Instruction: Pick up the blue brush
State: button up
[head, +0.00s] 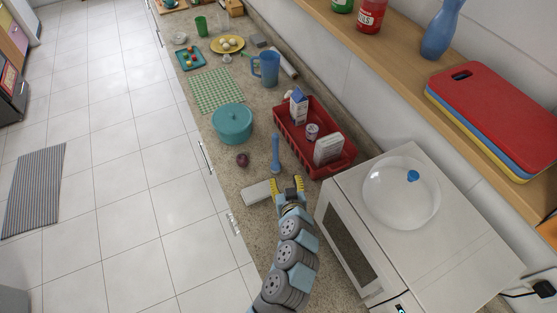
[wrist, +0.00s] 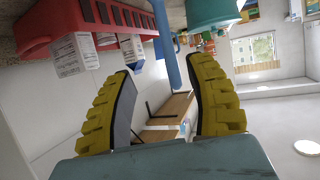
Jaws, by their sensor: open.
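My gripper (head: 286,184) is just beyond the brush's near end, in the head view. Its yellow ridged fingers are open wide, with nothing held between them (wrist: 162,80). I cannot tell whether the fingers touch the brush.
A red crate (head: 340,168) holding cartons and a can stands close right of the brush. A teal lidded pot (head: 232,125) and a dark red onion (head: 242,159) are left. A pale block (head: 256,192) lies left of my gripper. A microwave (head: 425,245) stands right.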

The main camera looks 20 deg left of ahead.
aim_at(276, 156)
jog(key=shift+a+p+x, duration=0.1)
jog(key=shift+p+x, duration=0.55)
jog(key=shift+x, duration=2.5)
jog(key=shift+a+p+x, duration=0.15)
jog(key=shift+p+x, duration=0.45)
jog(key=shift+x, duration=2.55)
jog(key=shift+w+a, duration=0.3)
jog(key=shift+w, duration=0.05)
jog(key=shift+w+a+f, duration=0.35)
jog(key=shift+w+a, duration=0.1)
jog(key=shift+a, duration=0.05)
jog(key=shift+x, duration=1)
grip_shut()
